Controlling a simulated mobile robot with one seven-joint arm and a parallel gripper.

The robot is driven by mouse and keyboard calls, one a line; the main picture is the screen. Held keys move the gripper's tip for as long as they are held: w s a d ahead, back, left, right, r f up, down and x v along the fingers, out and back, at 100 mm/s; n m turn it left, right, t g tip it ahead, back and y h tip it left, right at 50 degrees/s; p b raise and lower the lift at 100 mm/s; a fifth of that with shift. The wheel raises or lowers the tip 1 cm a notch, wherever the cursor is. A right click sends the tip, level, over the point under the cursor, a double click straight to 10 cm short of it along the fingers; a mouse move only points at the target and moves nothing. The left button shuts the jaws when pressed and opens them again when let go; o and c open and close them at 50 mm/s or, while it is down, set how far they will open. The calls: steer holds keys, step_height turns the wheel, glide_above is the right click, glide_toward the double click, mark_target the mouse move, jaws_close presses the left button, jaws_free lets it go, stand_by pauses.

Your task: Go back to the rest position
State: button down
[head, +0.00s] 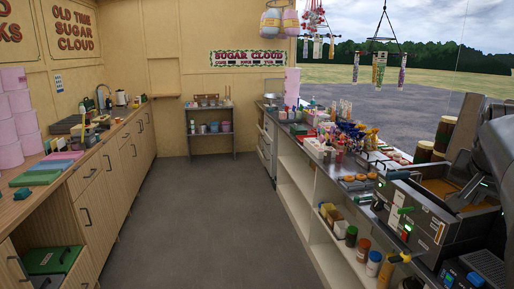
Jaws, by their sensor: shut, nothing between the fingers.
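My gripper does not show in the head view. A dark grey rounded shape at the right edge looks like a link of my arm, in front of the right counter (277,128). The fingers are out of the picture, so their place relative to the counter cannot be seen.
A metal fryer-like machine (412,222) stands on the right counter near me, with jars and sweets behind it. Bottles stand on the shelf below. A wooden counter (60,178) with pink tubs (12,130) runs along the left. The grey floor (210,220) between is clear to a small shelf unit (211,130).

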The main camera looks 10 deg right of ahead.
steer(key=w+a+f+n+t+y, duration=0.1)
steer(key=w+a+f+n+y, duration=0.15)
steer(key=a, duration=0.45)
steer(key=w+a+f+n+y, duration=0.1)
steer(key=a+f+n, duration=0.15)
steer(key=a, duration=0.55)
steer(key=w+a+f+n+t+y, duration=0.1)
steer(key=a+f+n, duration=0.1)
steer(key=a+f, duration=0.35)
steer(key=s+a+f+n+y, duration=0.1)
steer(key=s+a+f+n, duration=0.1)
steer(key=a, duration=0.6)
steer(key=s+a+f+n+g, duration=0.1)
steer(key=s+a+f+n, duration=0.2)
steer(key=s+a+f, duration=0.2)
steer(key=a, duration=0.2)
steer(key=shift+s+a+y, duration=0.25)
steer(key=shift+a+y, duration=0.1)
